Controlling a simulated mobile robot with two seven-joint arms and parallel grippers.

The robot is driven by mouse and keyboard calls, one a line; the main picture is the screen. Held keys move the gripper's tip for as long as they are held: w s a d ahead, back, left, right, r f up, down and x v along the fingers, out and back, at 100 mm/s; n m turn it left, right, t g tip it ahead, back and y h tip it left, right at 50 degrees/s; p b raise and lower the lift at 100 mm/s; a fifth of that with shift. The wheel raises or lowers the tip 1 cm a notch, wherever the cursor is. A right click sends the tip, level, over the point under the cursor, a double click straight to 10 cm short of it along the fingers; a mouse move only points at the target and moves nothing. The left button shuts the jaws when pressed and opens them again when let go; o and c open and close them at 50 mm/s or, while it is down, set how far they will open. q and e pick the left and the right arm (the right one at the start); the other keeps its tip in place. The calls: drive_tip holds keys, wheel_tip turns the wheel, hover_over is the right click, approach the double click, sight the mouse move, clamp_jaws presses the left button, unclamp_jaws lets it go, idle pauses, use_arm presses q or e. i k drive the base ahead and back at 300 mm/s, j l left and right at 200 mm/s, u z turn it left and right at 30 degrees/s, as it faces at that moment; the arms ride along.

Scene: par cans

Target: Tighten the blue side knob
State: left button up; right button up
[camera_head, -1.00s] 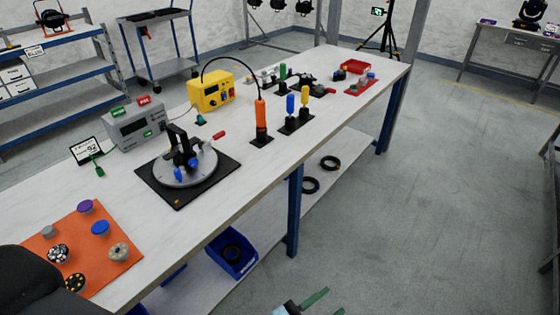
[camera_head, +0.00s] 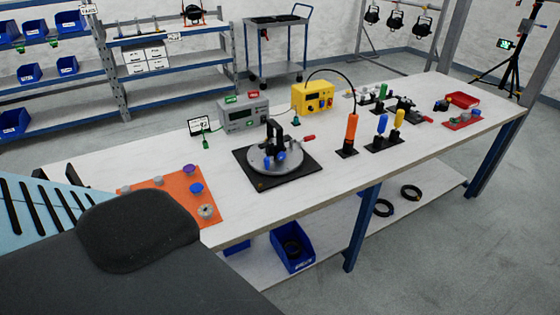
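A black yoke (camera_head: 273,132) stands on a round grey plate (camera_head: 290,167) over a black square base (camera_head: 262,183) on the long workbench. How tight either knob is cannot be told from here. A red-tipped handle (camera_head: 308,137) sticks out to the right of the plate. Neither gripper's fingertips can be made out. A dark part of my own body fills the lower left and is well apart from the yoke.
An orange mat (camera_head: 180,210) with several knobs lies left of the fixture. A grey meter box (camera_head: 244,115) and a yellow box (camera_head: 313,97) stand behind. Upright orange (camera_head: 351,128), blue and yellow handles stand to the right. The floor (camera_head: 420,260) before the bench's right part is clear.

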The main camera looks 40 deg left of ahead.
sight(282, 155)
drive_tip(key=u, duration=1.25)
drive_tip(key=i+l+u, duration=0.1)
drive_tip(key=u, duration=0.3)
drive_tip(key=l+u, duration=0.25)
drive_tip(key=u, duration=0.15)
drive_tip(key=i+l+u, duration=0.1)
drive_tip(key=l+u, duration=1)
drive_tip(key=k+l+u, duration=0.1)
drive_tip(key=l+u, duration=0.15)
drive_tip(key=l, duration=0.15)
drive_tip(key=k+l+u, duration=0.2)
drive_tip(key=l, duration=0.15)
drive_tip(key=k+l, duration=0.15)
drive_tip(key=l, duration=0.2)
drive_tip(key=k+l, duration=0.1)
drive_tip(key=l, duration=0.25)
drive_tip(key=k+l+u, duration=0.1)
drive_tip(key=l, duration=0.3)
drive_tip(key=k+l, duration=0.35)
drive_tip(key=l, duration=0.3)
drive_tip(key=k+l+u, duration=0.1)
drive_tip(key=l, duration=0.25)
